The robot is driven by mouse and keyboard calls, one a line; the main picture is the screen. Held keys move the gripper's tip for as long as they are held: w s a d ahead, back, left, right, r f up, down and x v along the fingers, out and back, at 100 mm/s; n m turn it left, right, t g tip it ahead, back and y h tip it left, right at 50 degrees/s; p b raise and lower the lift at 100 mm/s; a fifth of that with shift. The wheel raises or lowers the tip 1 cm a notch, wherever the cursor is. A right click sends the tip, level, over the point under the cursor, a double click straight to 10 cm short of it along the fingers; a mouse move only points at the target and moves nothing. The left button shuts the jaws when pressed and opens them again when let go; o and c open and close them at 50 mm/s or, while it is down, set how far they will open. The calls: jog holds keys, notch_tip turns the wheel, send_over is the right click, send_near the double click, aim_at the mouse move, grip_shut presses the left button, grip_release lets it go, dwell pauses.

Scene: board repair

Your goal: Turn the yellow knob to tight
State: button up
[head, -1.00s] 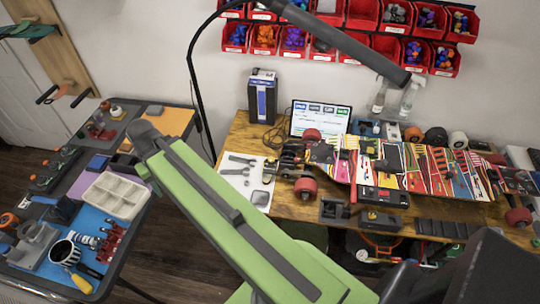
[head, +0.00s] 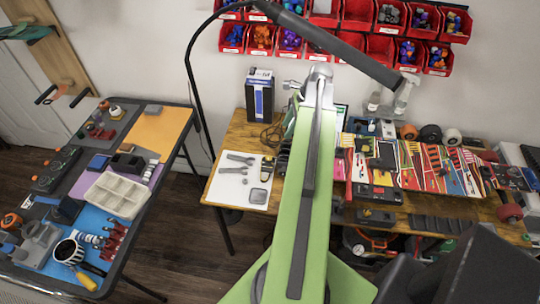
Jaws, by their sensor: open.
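A small yellow spot (head: 366,212) shows on a dark block (head: 384,217) at the front edge of the wooden workbench. It may be the yellow knob, but it is too small to tell its shape or how it is turned. My green arm rises through the middle of the head view, in front of the bench. Its grey upper joint stands above the back of the bench. My gripper does not show; the arm hides the area behind it, including the left part of the skateboard (head: 410,166).
Red bins (head: 381,47) hang on the wall. A dark lamp arm crosses above. A side table (head: 180,140) with a pale tray (head: 117,194) stands left; floor lies between.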

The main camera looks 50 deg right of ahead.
aim_at(269, 157)
jog(key=b+x, duration=0.7)
jog(key=x, duration=0.1)
jog(key=b+x, duration=0.7)
jog(key=x, duration=0.1)
jog(key=shift+s+d+f, duration=0.1)
jog(key=shift+s+d, duration=0.05)
jog(key=shift+s, duration=0.05)
jog(key=shift+w+a+f+b, duration=0.3)
jog(key=shift+f+b, duration=0.2)
jog(key=shift+b, duration=0.1)
jog(key=shift+c, duration=0.3)
grip_shut()
